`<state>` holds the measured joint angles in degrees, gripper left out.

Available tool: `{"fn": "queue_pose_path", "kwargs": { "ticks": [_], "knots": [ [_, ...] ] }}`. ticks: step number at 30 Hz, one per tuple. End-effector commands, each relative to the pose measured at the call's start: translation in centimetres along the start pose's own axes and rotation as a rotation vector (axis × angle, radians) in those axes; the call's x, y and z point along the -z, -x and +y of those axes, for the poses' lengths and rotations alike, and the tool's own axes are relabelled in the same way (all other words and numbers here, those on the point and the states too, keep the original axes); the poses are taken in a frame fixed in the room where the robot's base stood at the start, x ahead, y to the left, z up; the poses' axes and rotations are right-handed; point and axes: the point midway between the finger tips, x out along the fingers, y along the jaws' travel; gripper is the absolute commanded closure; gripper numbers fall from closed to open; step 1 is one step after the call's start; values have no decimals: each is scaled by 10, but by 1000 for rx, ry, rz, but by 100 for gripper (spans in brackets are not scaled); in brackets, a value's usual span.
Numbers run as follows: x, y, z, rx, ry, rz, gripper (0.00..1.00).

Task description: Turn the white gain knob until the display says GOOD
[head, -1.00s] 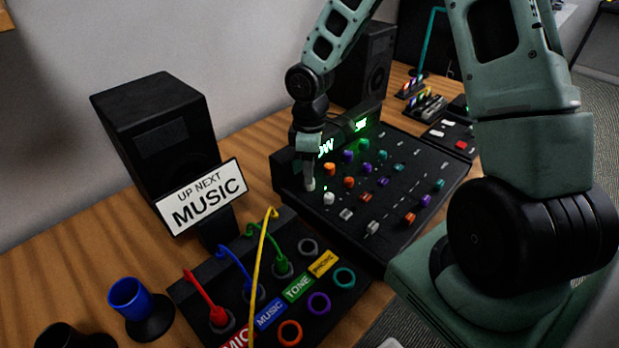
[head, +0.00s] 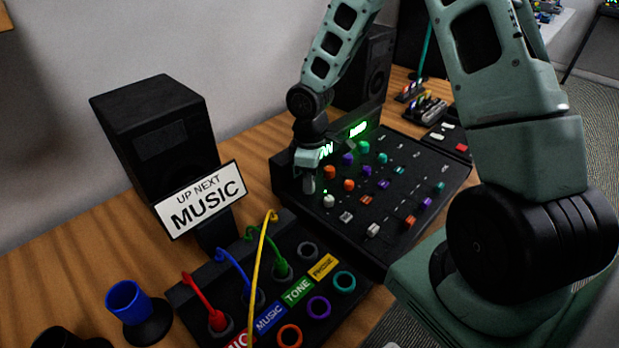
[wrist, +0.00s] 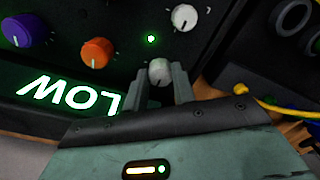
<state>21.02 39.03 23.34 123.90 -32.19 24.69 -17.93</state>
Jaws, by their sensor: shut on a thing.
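The white gain knob (wrist: 160,72) sits between the two fingers of my gripper (wrist: 167,88) in the wrist view, and the gripper is shut on it. In the head view my gripper (head: 309,184) is at the left edge of the black mixer (head: 400,222) and hides that knob. The display (wrist: 68,95) reads LOW in green, upside down in the wrist view. In the head view my gripper covers part of this display (head: 326,150).
A second white knob (wrist: 185,17) and an orange knob (wrist: 97,52) stand close by. A small green light (wrist: 151,39) glows between them. A patch box (head: 222,270) with coloured cables is in front of the mixer.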

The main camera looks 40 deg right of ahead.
Motion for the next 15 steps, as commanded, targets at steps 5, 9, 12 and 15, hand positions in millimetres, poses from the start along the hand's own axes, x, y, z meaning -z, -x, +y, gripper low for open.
{"fn": "queue_pose_path", "kwargs": {
  "ticks": [5,9,12,15],
  "knots": [
    [1,1,-1,-2,-230,9,97],
    [0,0,-1,-1,-339,14,97],
    [0,0,0,-1,-353,16,97],
    [0,1,0,-1,-352,16,97]
  ]
}}
